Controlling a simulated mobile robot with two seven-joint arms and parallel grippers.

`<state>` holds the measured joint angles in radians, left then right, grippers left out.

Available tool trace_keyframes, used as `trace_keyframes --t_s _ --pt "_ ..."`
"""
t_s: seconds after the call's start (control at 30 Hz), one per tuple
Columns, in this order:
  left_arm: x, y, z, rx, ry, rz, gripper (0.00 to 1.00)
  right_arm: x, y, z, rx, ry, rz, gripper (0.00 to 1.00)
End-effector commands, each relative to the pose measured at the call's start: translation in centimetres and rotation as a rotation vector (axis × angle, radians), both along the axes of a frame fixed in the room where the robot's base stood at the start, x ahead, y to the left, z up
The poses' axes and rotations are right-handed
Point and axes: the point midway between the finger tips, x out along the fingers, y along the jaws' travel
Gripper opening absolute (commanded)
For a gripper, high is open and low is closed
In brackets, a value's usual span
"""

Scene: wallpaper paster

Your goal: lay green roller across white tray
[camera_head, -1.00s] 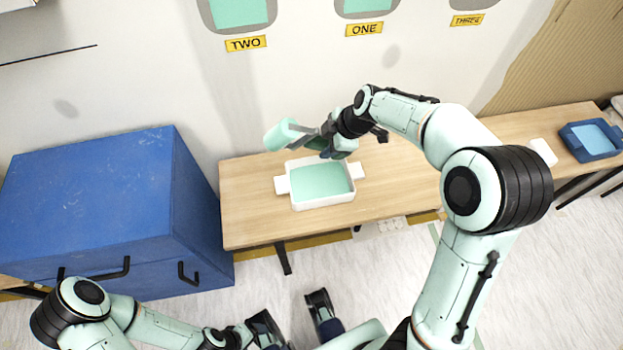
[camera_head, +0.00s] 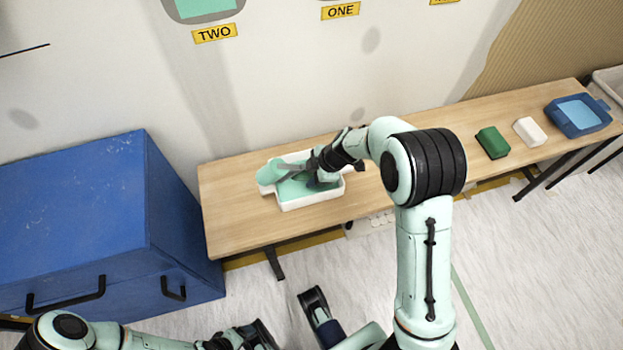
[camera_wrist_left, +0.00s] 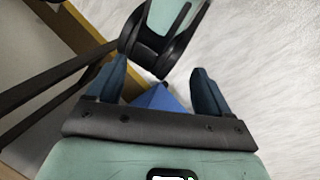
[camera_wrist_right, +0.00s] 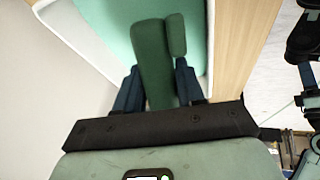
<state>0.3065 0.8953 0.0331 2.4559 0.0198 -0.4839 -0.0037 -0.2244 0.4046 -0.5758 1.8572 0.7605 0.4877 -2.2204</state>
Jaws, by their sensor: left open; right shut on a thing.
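The green roller (camera_head: 270,173) has a pale mint head and a dark green handle. In the right wrist view its handle (camera_wrist_right: 153,65) sits between my right fingers. My right gripper (camera_head: 317,172) is shut on the handle, at the white tray. The white tray (camera_head: 310,202) holds mint-coloured paste and stands on the wooden table. The roller head overlaps the tray's left side in the head view; whether it touches the rim I cannot tell. My left gripper (camera_wrist_left: 150,92) is open and empty, low in front of the table.
A blue cabinet (camera_head: 75,200) stands left of the table (camera_head: 235,215). To the right on the table are a green block (camera_head: 492,142), a white block (camera_head: 529,131) and a blue tray (camera_head: 578,117). The wall behind carries signs TWO and ONE.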

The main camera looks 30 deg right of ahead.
Motion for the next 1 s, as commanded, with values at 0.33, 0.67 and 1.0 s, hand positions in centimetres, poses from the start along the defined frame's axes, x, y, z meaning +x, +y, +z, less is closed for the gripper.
trace_keyframes --t_s 0.33,0.67,1.0 --pt "1.2 0.6 -1.0 0.016 -0.033 0.015 0.80 0.0 0.0 -2.2 0.000 0.000 -0.001 0.00" --pt "1.7 0.8 -1.5 0.022 -0.045 0.019 0.80 0.0 0.0 -2.5 0.000 0.000 -0.001 0.00" --pt "1.7 0.8 -1.4 0.022 -0.046 0.020 0.80 0.0 0.0 -2.5 0.001 0.001 -0.001 0.49"
